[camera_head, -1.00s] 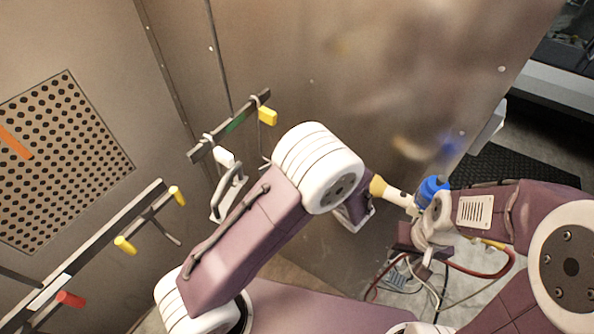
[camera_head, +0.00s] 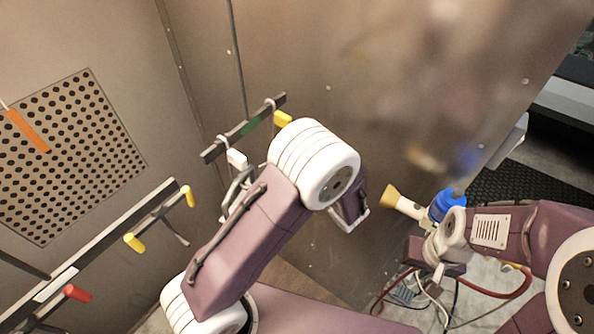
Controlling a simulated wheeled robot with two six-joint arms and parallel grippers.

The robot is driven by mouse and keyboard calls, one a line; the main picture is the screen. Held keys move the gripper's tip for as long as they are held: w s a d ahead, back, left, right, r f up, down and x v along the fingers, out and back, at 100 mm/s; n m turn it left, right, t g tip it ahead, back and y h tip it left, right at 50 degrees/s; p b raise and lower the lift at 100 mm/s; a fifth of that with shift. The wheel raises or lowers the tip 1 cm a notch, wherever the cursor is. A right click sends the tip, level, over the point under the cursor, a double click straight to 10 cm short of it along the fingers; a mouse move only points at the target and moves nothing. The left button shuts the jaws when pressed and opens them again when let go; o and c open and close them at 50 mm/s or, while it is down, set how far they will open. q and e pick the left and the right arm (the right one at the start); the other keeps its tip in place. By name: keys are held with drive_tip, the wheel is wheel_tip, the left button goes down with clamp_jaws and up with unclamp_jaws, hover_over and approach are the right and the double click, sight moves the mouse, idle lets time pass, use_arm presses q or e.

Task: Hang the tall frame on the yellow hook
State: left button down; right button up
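A rail (camera_head: 212,152) on the booth wall carries a yellow hook (camera_head: 283,119) at its far end and a white hook (camera_head: 237,158) nearer. A grey loop-shaped piece (camera_head: 230,190), possibly the tall frame, hangs below the white hook, largely hidden by my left arm. The yellow hook looks empty. My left arm crosses the middle; its gripper is out of sight. My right gripper (camera_head: 437,252) is at right, well away from both hooks, beside a blue part (camera_head: 447,205) with a beige nozzle (camera_head: 402,203). Whether its fingers are open cannot be seen.
A lower-left rail (camera_head: 100,240) carries two yellow pegs (camera_head: 134,242) and a red peg (camera_head: 77,293). An orange strip (camera_head: 28,131) crosses the perforated wall panel (camera_head: 75,165). Cables (camera_head: 430,295) hang by my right wrist.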

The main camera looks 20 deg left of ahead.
idle(0.5)
use_arm(q)
drive_tip(key=shift+f+b, duration=0.6)
drive_tip(key=shift+b, duration=0.05)
drive_tip(key=c, duration=1.4)
unclamp_jaws()
drive_tip(key=shift+d, duration=0.1)
